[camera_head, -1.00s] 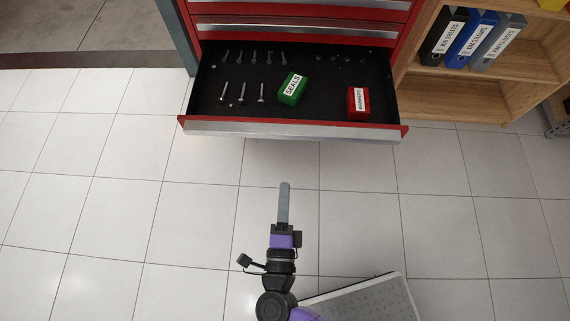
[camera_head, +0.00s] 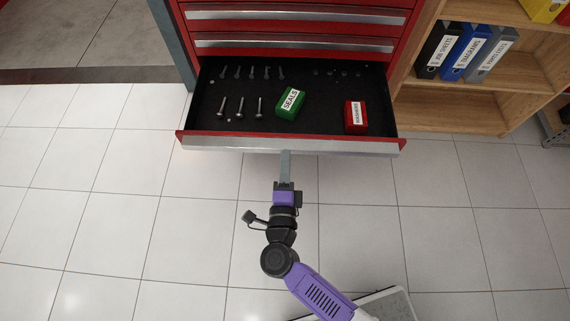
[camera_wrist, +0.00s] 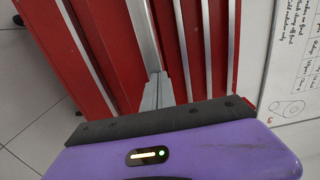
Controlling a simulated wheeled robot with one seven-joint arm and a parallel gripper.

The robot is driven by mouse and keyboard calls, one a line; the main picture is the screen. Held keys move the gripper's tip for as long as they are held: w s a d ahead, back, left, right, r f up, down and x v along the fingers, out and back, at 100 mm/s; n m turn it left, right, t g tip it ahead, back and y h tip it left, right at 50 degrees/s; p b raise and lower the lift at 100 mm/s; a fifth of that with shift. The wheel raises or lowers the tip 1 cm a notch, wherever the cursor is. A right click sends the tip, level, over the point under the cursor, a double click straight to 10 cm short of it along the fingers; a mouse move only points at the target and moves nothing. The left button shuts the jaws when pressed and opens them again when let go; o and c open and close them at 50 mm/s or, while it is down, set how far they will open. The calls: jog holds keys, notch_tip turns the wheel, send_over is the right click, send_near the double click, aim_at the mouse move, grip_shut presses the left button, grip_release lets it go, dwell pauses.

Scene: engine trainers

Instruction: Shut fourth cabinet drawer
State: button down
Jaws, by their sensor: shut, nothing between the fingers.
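The open drawer (camera_head: 290,145) juts out from the red cabinet (camera_head: 300,27), its silver front edge facing me. Inside it lie several bolts, a green SEALS box (camera_head: 291,102) and a red box (camera_head: 355,116). My gripper (camera_head: 286,154) is shut and empty, its tip at the middle of the drawer front. In the head view the tip meets the silver edge; I cannot tell whether it touches. In the wrist view the shut fingers (camera_wrist: 157,92) point at the red cabinet front with its silver strips.
A wooden shelf (camera_head: 460,104) with black, blue and grey binders stands to the right of the cabinet. A grey post (camera_head: 174,42) is at the cabinet's left side.

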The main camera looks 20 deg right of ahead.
jog(key=b+x, duration=0.4)
jog(key=x, duration=1.1)
jog(key=b+x, duration=0.5)
jog(key=x, duration=1)
jog(key=shift+w+f, duration=0.1)
jog(key=shift+f, duration=0.1)
jog(key=shift+w, duration=0.2)
jog(key=shift+w+d+r, duration=0.15)
jog(key=shift+r, duration=0.15)
jog(key=shift+d, duration=0.1)
